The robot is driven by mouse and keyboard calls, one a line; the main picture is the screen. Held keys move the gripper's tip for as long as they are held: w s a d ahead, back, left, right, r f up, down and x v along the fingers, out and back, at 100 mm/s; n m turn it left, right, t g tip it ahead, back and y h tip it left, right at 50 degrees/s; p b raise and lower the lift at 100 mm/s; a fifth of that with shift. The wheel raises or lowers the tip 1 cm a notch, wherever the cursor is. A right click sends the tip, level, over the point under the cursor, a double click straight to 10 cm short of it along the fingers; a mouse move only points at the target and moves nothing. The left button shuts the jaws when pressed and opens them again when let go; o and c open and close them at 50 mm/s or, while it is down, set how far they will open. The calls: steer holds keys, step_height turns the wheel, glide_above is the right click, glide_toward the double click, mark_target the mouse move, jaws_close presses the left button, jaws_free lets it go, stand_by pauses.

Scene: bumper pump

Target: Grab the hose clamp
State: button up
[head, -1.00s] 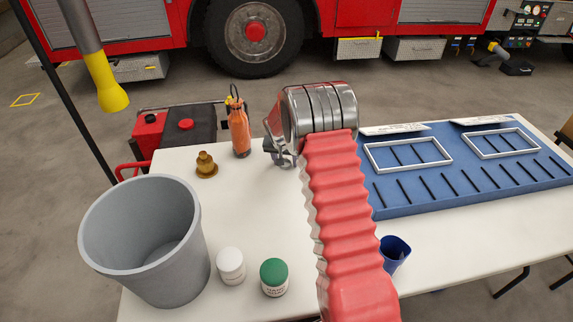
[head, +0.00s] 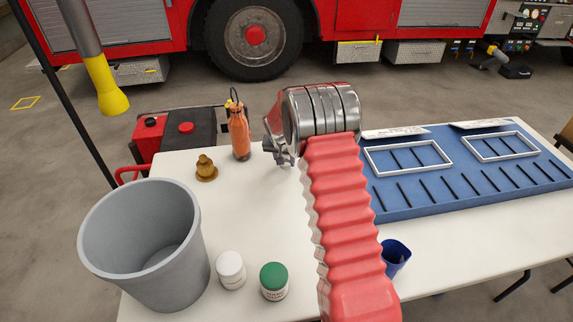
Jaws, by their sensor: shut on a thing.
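My gripper (head: 279,153) is at the left end of my silver wrist, over the back part of the white table. My wrist and arm hide most of it. Its jaws are shut on a small grey metal piece that I take to be the hose clamp, but its shape is mostly hidden among the grey jaw parts. I see no other hose clamp on the table. I cannot tell whether the held piece touches the table.
An orange bottle (head: 239,137) and a brass fitting (head: 206,168) stand to the left. A grey bucket (head: 108,277), a white jar (head: 230,270) and a green-lidded jar (head: 274,281) are nearer. A blue cup (head: 396,258) and blue tray (head: 398,211) are right.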

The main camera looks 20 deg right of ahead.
step_height(320, 180, up, 8)
stand_by(0.4)
stand_by(0.4)
